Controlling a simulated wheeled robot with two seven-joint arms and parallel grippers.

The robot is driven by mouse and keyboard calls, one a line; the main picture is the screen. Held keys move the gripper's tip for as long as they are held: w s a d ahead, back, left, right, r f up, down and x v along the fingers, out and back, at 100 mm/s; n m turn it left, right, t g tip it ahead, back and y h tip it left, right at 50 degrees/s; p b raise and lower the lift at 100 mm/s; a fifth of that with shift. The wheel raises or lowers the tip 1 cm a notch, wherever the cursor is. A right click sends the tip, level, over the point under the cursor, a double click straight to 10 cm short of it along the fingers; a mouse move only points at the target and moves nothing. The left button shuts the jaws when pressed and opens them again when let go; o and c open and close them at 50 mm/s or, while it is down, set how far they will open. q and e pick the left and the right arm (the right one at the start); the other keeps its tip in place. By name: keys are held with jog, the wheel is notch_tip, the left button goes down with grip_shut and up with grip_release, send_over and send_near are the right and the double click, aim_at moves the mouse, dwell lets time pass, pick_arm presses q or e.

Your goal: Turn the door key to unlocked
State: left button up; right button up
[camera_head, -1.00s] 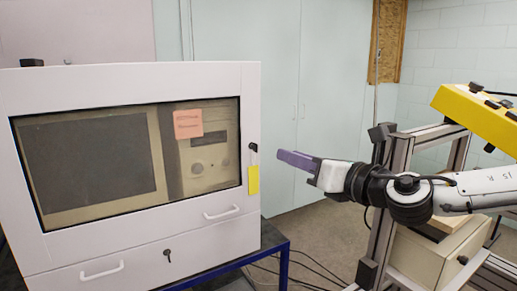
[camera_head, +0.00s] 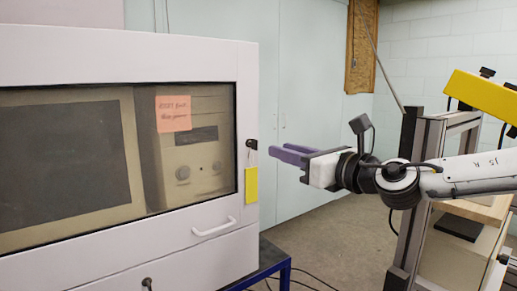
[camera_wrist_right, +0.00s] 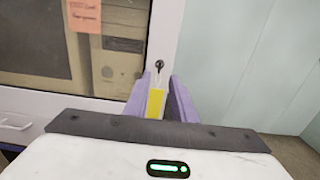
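The white cabinet door (camera_head: 110,50) has a window and, on its right edge, a dark key (camera_head: 251,143) with a yellow tag (camera_head: 251,185) hanging below it. My right gripper (camera_head: 274,153), with purple fingers, is just right of the key and apart from it. In the right wrist view, the key (camera_wrist_right: 159,64) shows ahead, above and between the two spread fingers (camera_wrist_right: 157,85), with the yellow tag (camera_wrist_right: 155,103) seen between them. The right gripper is open and empty. My left gripper is not in view.
A pull handle (camera_head: 214,228) sticks out at the door's lower right, and a second dark key (camera_head: 147,284) sits in the drawer below. A blue-framed table (camera_head: 280,268) supports the cabinet. A metal frame with a yellow device (camera_head: 485,95) stands at right.

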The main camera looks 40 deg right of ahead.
aim_at(257, 143)
jog(key=w, duration=0.3)
jog(key=w+p, duration=0.1)
jog(key=w, duration=0.2)
jog(key=w+d+p, duration=0.1)
jog(key=w, duration=0.2)
grip_shut()
